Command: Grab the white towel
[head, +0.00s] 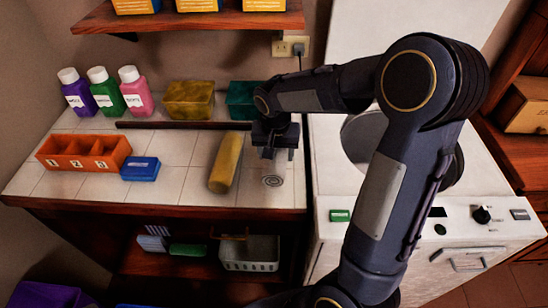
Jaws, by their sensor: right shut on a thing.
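The white towel (273,181) appears to be a roll lying on the white tiled counter. Its spiral end faces the front edge, and its pale side is hard to tell from the tiles. My right gripper (276,151) is over it from above, shut on the towel. The gripper and wrist hide the towel's middle and back. The fingertip contact is too dark to make out. My left gripper is not in view.
A yellow roll (226,162) lies just left of the gripper. A teal box (242,101) and a yellow box (189,99) stand behind. An orange numbered tray (84,152), a blue box (140,168) and several bottles are left. A white washer (440,215) stands right.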

